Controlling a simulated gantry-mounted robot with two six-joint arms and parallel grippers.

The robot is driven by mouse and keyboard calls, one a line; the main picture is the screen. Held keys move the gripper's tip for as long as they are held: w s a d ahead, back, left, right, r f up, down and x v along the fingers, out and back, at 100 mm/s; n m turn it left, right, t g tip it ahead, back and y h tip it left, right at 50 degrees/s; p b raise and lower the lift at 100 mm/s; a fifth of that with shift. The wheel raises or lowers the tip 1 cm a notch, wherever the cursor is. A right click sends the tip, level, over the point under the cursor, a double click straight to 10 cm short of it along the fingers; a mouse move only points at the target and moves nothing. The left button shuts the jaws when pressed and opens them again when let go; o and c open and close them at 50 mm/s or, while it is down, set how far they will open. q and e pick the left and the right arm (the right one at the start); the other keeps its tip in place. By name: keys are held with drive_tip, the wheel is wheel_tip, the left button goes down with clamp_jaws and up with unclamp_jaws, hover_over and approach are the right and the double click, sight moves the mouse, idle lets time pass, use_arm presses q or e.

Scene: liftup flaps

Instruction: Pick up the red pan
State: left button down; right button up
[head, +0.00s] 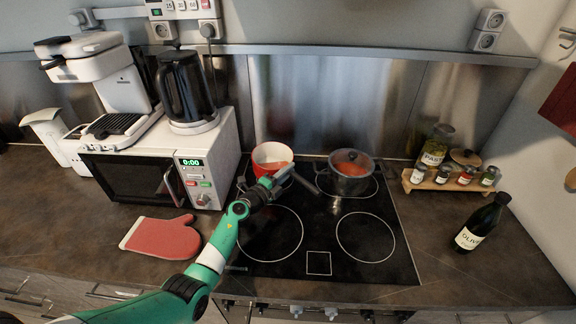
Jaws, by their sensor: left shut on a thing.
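The red pan (262,165), with a pale inside and a reddish patch at its right, is on the back left part of the black cooktop (345,265). My left gripper (286,174) reaches it from the front and is shut at its front right side. The gripper covers part of the pan and the exact grip point is too small to see. I cannot tell whether the pan rests on the cooktop or is slightly raised. My right gripper is not in view.
A dark lidded pot (351,180) stands close to the right, its handle pointing towards my gripper. A white microwave (222,160) with a black kettle (184,85) stands at the left. A red mitt (163,238), spice rack (420,181) and dark bottle (483,222) flank the cooktop. The front burners are clear.

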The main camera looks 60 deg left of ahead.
use_arm(q)
drive_tip(key=s+d+r+p, duration=0.5)
drive_tip(key=d+r+p, duration=0.2)
drive_tip(key=d+p, duration=0.2)
drive_tip(key=shift+s+d+r+p, duration=0.25)
drive_tip(key=shift+s+d+p, duration=0.15)
drive_tip(key=shift+p, duration=0.8)
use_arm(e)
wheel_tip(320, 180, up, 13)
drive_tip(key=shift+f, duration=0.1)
